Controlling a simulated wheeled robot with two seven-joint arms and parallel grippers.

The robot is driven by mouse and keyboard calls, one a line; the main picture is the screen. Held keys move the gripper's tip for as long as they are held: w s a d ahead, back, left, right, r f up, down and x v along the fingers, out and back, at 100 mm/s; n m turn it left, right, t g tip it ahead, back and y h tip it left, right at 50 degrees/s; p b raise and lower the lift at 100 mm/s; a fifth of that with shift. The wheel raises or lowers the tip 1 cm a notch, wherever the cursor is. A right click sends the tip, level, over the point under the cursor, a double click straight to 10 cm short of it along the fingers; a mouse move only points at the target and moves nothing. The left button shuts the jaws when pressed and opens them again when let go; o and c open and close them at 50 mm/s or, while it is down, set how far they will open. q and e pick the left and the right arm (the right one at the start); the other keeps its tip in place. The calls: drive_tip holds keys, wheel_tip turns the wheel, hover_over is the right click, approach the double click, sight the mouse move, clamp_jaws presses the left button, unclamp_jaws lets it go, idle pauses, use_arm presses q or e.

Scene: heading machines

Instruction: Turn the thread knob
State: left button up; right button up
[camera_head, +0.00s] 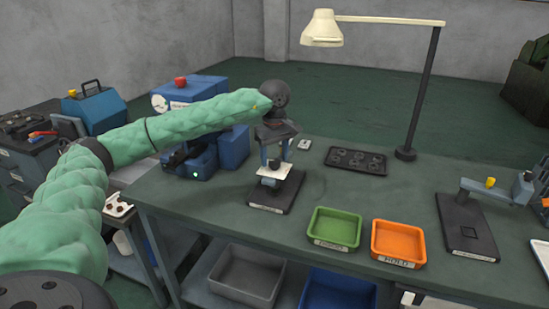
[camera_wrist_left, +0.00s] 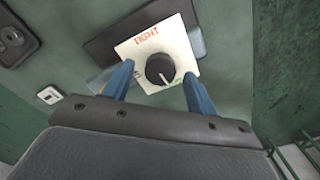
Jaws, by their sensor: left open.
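The thread knob (camera_wrist_left: 160,68) is a round dark knob with a pale pointer mark, on a white dial plate (camera_wrist_left: 150,45) with red "TIGHT" lettering and other partly hidden marks. In the head view the plate (camera_head: 273,171) sits on a small stand with a dark base (camera_head: 262,197). My left gripper (camera_head: 276,160) points down over the plate. In the left wrist view its two blue fingers (camera_wrist_left: 158,70) are open, one on each side of the knob, with gaps visible. Whether the fingertips reach knob height is unclear. My right gripper is not in view.
A green tray (camera_head: 334,229) and an orange tray (camera_head: 399,243) stand right of the stand. A dark parts tray (camera_head: 356,161) and a lamp (camera_head: 405,153) are behind. A blue machine (camera_head: 232,147) stands left, and another fixture (camera_head: 468,225) right.

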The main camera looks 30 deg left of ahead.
sight(275, 160)
use_arm(q)
wheel_tip(275, 160, up, 6)
drive_tip(key=shift+b, duration=0.65)
drive_tip(key=shift+r, duration=0.55)
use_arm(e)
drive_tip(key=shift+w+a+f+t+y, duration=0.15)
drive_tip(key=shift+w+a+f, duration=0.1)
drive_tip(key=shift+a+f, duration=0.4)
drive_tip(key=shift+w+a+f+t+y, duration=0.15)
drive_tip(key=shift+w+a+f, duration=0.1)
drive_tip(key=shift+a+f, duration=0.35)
